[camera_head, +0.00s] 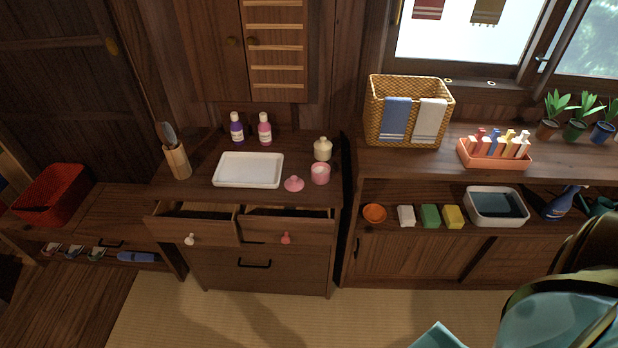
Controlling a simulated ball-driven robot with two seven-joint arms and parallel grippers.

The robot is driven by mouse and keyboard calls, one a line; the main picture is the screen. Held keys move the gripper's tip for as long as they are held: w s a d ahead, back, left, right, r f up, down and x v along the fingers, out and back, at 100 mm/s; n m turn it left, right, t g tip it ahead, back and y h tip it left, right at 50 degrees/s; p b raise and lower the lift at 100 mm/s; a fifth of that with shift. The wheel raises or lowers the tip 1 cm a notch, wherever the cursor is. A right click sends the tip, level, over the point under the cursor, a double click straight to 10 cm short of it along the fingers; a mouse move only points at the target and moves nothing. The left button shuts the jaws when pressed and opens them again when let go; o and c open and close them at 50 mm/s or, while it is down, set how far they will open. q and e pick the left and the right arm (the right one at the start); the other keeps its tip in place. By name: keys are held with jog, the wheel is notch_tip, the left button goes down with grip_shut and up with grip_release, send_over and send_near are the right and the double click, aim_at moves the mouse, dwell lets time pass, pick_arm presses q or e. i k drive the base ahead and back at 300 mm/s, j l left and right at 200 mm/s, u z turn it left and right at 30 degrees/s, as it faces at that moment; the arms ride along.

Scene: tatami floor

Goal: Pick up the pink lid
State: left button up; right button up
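The pink lid (294,184) has a small knob on top and lies on the dark wooden cabinet's top, near its front edge. It is just right of a white tray (248,170). An open pink jar (320,174) with pale contents stands close to the right of the lid. Neither of my grippers can be made out in this view.
Behind are a cream lidded jar (322,149), a purple bottle (237,129) and a pink bottle (265,129). Two drawers below, left (192,232) and right (287,231), stand open. A large teal and olive shape (565,305), unclear, fills the lower right.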

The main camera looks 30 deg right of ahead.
aim_at(295, 183)
jog(key=i+j+z, duration=0.1)
jog(key=z, duration=0.35)
jog(key=i+j+z, duration=0.1)
jog(key=z, duration=0.35)
jog(key=j+z, duration=0.15)
jog(key=z, duration=0.3)
jog(key=i+j, duration=0.05)
